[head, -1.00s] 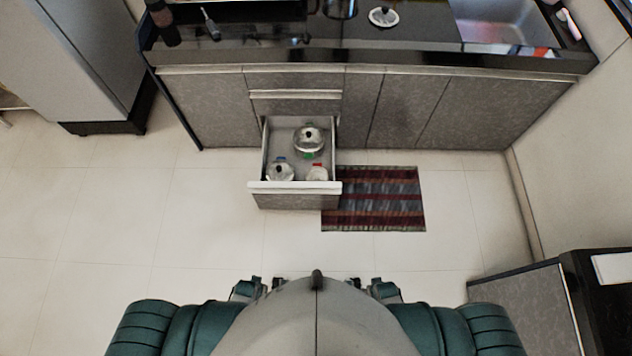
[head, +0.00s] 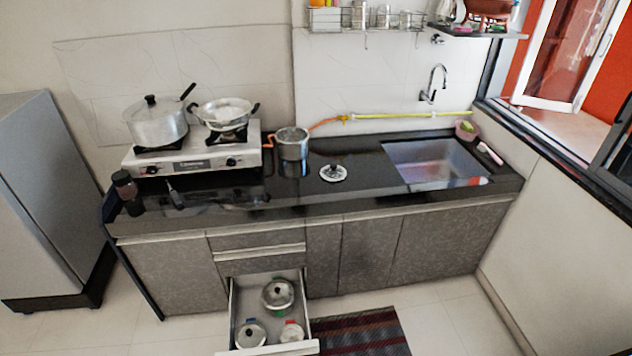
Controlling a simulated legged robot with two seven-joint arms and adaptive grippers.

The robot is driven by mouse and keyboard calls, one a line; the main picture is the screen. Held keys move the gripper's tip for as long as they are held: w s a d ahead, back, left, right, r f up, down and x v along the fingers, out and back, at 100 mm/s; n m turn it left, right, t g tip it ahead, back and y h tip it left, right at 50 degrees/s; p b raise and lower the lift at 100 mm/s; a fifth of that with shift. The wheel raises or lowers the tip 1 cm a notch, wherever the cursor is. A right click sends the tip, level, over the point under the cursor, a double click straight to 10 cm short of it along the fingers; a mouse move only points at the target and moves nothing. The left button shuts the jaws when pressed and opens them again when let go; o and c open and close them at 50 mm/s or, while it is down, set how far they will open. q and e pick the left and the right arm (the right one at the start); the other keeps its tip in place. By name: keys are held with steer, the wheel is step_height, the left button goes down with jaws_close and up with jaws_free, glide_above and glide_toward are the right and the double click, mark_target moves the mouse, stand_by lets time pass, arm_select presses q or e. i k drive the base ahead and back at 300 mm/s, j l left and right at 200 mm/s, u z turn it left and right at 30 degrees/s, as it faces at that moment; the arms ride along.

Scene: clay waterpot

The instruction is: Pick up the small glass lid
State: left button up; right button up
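A small round lid with a dark knob (head: 333,173) lies on the black countertop (head: 362,190) between the steel pot and the sink. The open drawer (head: 232,310) below the counter holds more round lid-like items. A larger one with a dark knob (head: 277,294) is at the back, a smaller one (head: 251,334) is at the front left, and a whitish one (head: 291,332) is at the front right. I cannot tell for sure which of these are glass. Neither of my grippers is in view.
A gas stove (head: 190,155) carries a lidded pot (head: 156,122) and a wide pan (head: 223,112). A steel pot (head: 292,143) stands right of it. The sink (head: 432,163) is at the right. A striped mat (head: 362,335) lies beside the drawer, which juts into the floor space.

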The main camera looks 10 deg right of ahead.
mark_target(333, 172)
steer(key=i+l+u, duration=0.15)
steer(key=u, duration=0.25)
steer(key=l+u, duration=0.35)
steer(key=i+l+u, duration=0.1)
steer(key=l+u, duration=0.55)
steer(key=u, duration=0.15)
